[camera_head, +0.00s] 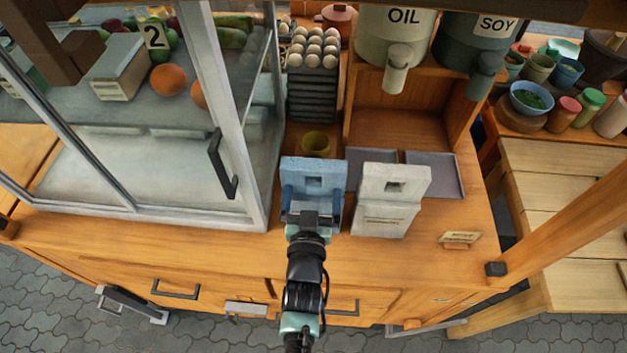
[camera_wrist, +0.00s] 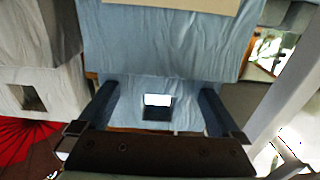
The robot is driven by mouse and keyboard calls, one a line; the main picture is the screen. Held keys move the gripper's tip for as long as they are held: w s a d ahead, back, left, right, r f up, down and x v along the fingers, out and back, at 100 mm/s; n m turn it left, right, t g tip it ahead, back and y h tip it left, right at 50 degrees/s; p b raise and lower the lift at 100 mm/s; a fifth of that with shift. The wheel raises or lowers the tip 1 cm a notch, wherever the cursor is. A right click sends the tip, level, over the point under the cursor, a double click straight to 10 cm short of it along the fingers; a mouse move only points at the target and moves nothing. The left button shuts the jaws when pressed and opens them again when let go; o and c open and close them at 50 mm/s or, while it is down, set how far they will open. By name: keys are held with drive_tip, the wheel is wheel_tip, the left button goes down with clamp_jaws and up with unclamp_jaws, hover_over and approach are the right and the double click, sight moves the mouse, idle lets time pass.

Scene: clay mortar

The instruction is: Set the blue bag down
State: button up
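The blue bag (camera_head: 313,172) is upright at the front of the wooden counter, left of the white bag (camera_head: 388,207). It has a square hole in its narrow upper part. My gripper (camera_head: 313,200) reaches in from the front, with one finger along each side of that upper part. In the wrist view, the blue bag (camera_wrist: 165,55) fills the space between the fingers of my gripper (camera_wrist: 160,100), and both fingers appear to press its sides. My gripper hides the bag's lower front in the head view, so I cannot tell whether its base touches the counter.
A glass cabinet (camera_head: 200,130) with a black handle stands close on the left. The OIL (camera_head: 395,45) and SOY (camera_head: 478,50) containers hang above. The counter right of the white bag is mostly clear.

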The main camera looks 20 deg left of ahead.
drive_tip(key=shift+r, duration=0.2)
drive_tip(key=s+d+b, duration=0.1)
drive_tip(key=s+d, duration=0.1)
drive_tip(key=s, duration=1)
drive_tip(key=shift+d, duration=0.2)
drive_tip(key=shift+f, duration=0.15)
